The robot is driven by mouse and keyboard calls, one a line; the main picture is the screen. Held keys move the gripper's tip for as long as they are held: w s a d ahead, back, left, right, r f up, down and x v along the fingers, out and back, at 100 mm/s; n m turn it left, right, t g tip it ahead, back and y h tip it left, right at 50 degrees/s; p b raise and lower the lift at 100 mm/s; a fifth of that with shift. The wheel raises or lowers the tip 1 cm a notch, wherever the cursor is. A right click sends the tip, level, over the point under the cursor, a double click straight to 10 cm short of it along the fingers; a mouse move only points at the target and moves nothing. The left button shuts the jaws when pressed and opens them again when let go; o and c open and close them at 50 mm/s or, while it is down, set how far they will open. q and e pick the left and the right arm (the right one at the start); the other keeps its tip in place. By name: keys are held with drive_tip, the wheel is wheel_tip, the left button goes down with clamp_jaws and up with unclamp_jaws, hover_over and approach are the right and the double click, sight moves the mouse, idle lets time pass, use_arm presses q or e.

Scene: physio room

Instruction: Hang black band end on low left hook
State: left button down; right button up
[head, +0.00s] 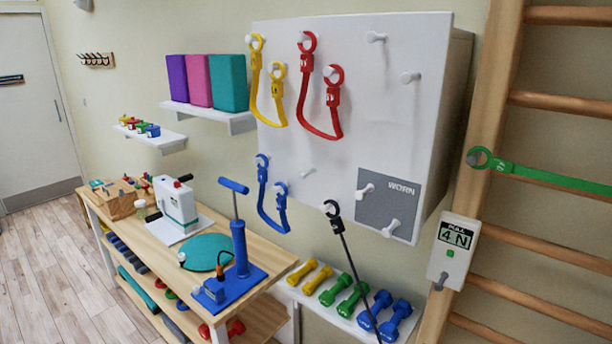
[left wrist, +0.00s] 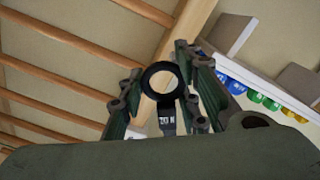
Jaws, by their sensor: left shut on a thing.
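The black band has one ring end (head: 335,219) on a lower peg of the white wall board (head: 345,130). Its black strap (head: 357,275) runs down and right out of the head view. In the left wrist view my left gripper (left wrist: 158,100) is shut on the other black ring end (left wrist: 146,80), with a "20 N" tag (left wrist: 167,123) below the ring. The left gripper is outside the head view. My right gripper is not in view.
Yellow (head: 255,90) and red (head: 311,125) bands hang above. Below is a dumbbell shelf (head: 340,320). Wooden wall bars (head: 480,120) with a green band (head: 545,175) stand right, a workbench (head: 275,268) left.

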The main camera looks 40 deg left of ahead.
use_arm(q)
drive_tip(key=shift+s+a+r+p, duration=0.1)
drive_tip(key=shift+a+r+p, duration=0.25)
drive_tip(key=shift+a+p, duration=0.4)
drive_tip(key=shift+s+a+r+p, duration=0.1)
drive_tip(key=shift+a+r+p, duration=0.35)
drive_tip(key=shift+a, duration=0.5)
drive_tip(key=shift+f, duration=0.1)
drive_tip(key=shift+w, duration=0.1)
drive_tip(key=w+b, duration=0.7)
drive_tip(key=w, duration=0.5)
drive_tip(key=shift+w+a, duration=0.2)
drive_tip(key=shift+w, duration=0.05)
drive_tip(key=shift+a, duration=0.15)
idle(0.7)
drive_tip(key=shift+w+b, duration=0.2)
drive_tip(key=shift+b, duration=0.15)
drive_tip(key=shift+w+b, duration=0.35)
drive_tip(key=shift+w, duration=0.1)
